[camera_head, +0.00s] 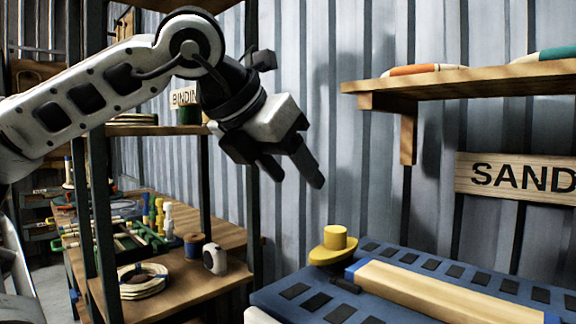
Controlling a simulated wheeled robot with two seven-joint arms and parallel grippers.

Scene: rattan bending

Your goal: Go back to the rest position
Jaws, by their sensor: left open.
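My left arm comes in from the left, and its white and black gripper (295,180) hangs in the upper middle of the head view. Its two dark fingers are apart, point down and to the right, and hold nothing. The gripper is in the air in front of the corrugated wall, above and to the left of a blue bench top (275,297). My right gripper does not show.
A yellow round piece (334,238) and a long pale wooden bar (440,292) lie on the blue bench. A wooden shelf (470,80) juts out at upper right, above a SAND sign (520,178). A rack at left holds a rattan coil (143,281) and a spool (194,246).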

